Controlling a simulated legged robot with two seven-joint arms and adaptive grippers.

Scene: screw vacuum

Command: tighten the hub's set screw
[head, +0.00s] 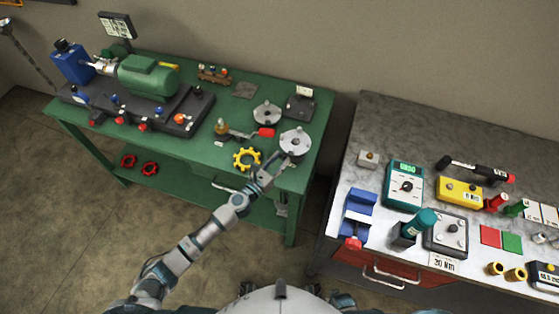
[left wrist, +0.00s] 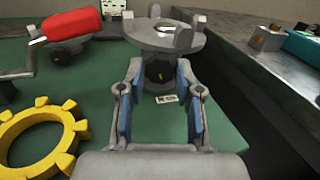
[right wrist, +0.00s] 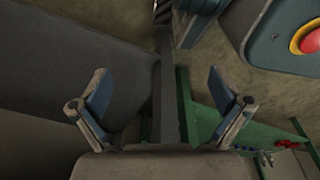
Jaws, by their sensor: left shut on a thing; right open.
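The hub, a grey disc with raised lugs (head: 295,142), sits at the front right corner of the green bench. The left wrist view shows its disc (left wrist: 165,38) on a dark lower body (left wrist: 158,82) with a small brownish spot, which I cannot clearly identify as the set screw. My left gripper (head: 273,168) reaches the hub from the front. Its fingers (left wrist: 160,84) are shut on the hub's dark lower body, one on each side. My right gripper (right wrist: 160,92) is open and empty, away from the hub. No driver is in either gripper.
A second grey disc (head: 266,114) stands behind. A motor and pump (head: 148,76) fill the bench's left. The grey table (head: 385,135) at right holds several tools, beyond a gap.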

